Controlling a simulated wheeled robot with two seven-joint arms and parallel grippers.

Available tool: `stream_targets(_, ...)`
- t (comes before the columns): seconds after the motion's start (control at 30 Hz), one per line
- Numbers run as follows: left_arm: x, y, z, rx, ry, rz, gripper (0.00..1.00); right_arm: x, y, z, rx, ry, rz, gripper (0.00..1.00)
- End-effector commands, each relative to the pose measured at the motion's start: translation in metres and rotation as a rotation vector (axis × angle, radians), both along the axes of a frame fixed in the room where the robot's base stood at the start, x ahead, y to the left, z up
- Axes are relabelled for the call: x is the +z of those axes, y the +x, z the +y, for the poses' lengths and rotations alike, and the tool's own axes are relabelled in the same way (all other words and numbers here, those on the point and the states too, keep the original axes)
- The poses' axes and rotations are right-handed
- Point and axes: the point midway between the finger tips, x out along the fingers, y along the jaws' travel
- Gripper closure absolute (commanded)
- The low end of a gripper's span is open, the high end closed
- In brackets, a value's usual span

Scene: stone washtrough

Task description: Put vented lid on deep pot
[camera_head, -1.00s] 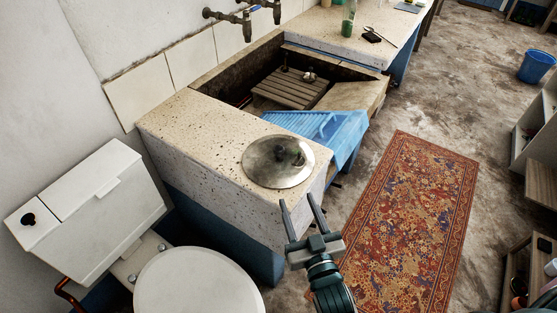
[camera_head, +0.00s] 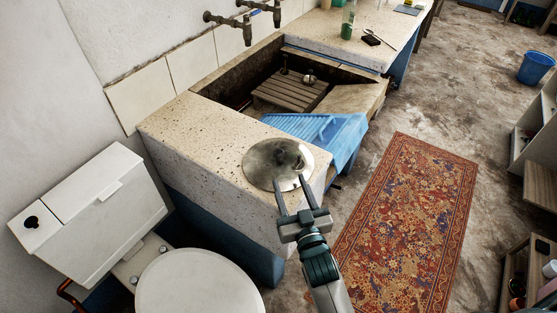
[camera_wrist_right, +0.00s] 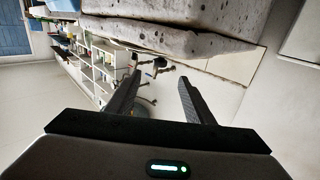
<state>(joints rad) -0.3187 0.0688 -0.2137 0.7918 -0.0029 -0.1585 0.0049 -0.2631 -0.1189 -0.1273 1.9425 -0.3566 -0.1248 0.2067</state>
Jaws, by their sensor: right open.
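The round metal lid (camera_head: 268,165) lies flat on the near end of the speckled stone counter (camera_head: 205,130) in the head view, with a dark knob on top. My right gripper (camera_head: 290,182) is open and empty. In the head view its fingertips overlap the lid's near edge; I cannot tell whether they touch it. The right wrist view shows the two spread fingers (camera_wrist_right: 157,88) with nothing held between them, and the lid is not clear there. I cannot make out a deep pot in either view. My left gripper is not in view.
Behind the lid, a blue ribbed drainboard (camera_head: 320,130) leans by the stone trough with a wooden slatted rack (camera_head: 290,90). A toilet (camera_head: 190,285) stands at the left front. A patterned rug (camera_head: 410,225) lies on the right. Shelves (camera_head: 540,140) line the right edge.

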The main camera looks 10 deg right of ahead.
Motion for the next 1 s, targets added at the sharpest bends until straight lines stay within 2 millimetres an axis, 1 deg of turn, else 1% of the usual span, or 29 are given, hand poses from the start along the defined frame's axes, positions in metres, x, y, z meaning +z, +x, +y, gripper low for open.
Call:
stream_targets(0.03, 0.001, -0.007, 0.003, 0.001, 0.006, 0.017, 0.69, 0.003, 0.010, 0.001, 0.000, 0.000, -0.002, 0.52)
stream_targets(0.1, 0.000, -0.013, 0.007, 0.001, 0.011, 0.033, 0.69, 0.002, 0.021, 0.001, 0.000, 0.000, -0.002, 0.52)
stream_targets(0.23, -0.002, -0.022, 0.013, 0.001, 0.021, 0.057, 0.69, 0.001, 0.036, 0.002, 0.001, 0.000, -0.001, 0.52)
stream_targets(0.4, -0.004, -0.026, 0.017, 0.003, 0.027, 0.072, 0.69, 0.000, 0.042, 0.002, 0.000, 0.000, 0.000, 0.52)
stream_targets(0.77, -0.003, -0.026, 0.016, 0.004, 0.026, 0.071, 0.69, 0.001, 0.045, 0.002, 0.000, 0.000, -0.001, 0.52)
stream_targets(0.87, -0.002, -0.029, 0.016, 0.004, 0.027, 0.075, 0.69, 0.001, 0.052, 0.003, 0.000, 0.000, -0.001, 0.52)
stream_targets(1.0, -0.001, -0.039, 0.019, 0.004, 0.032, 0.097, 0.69, 0.002, 0.069, 0.003, 0.000, -0.001, -0.001, 0.52)
